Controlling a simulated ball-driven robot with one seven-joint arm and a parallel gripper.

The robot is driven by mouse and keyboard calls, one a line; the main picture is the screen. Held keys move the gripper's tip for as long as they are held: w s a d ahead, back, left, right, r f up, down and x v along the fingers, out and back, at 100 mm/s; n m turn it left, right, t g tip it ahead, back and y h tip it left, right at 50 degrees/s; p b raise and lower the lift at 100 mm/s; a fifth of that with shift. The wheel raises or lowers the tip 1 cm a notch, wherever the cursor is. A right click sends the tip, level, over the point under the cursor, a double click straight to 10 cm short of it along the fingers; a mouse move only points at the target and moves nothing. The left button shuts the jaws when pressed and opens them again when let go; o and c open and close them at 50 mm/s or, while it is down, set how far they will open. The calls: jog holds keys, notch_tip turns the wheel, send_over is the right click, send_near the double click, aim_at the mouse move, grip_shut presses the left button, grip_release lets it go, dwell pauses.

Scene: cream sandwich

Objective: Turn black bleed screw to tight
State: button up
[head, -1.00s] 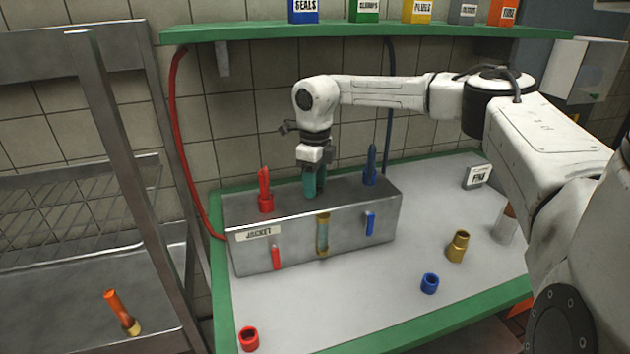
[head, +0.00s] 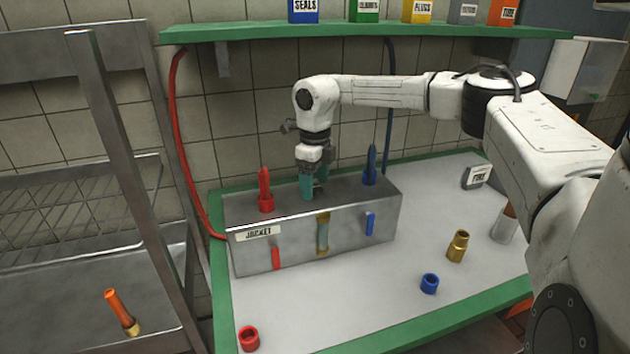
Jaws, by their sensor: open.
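My gripper (head: 314,187) points down over the top of the grey metal box labelled JACKET (head: 300,257), between a red fitting (head: 265,190) and a blue fitting (head: 370,167). Its two teal fingers show side by side, apart. A small dark part (head: 319,190) shows low between the fingers at the box top. It may be the black bleed screw, but the fingers hide most of it. I cannot tell its turn angle or whether the fingers touch it.
The box front has a red handle (head: 276,258), a sight glass (head: 322,235) and a blue handle (head: 370,223). A red ring (head: 249,338), blue ring (head: 429,284) and brass fitting (head: 457,246) stand on the bench (head: 350,310). A green shelf (head: 270,32) hangs above.

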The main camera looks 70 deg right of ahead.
aim_at(315, 188)
notch_tip(315, 188, up, 11)
jog(key=b, duration=0.1)
dwell(0.6)
jog(key=shift+f, duration=0.15)
dwell(0.3)
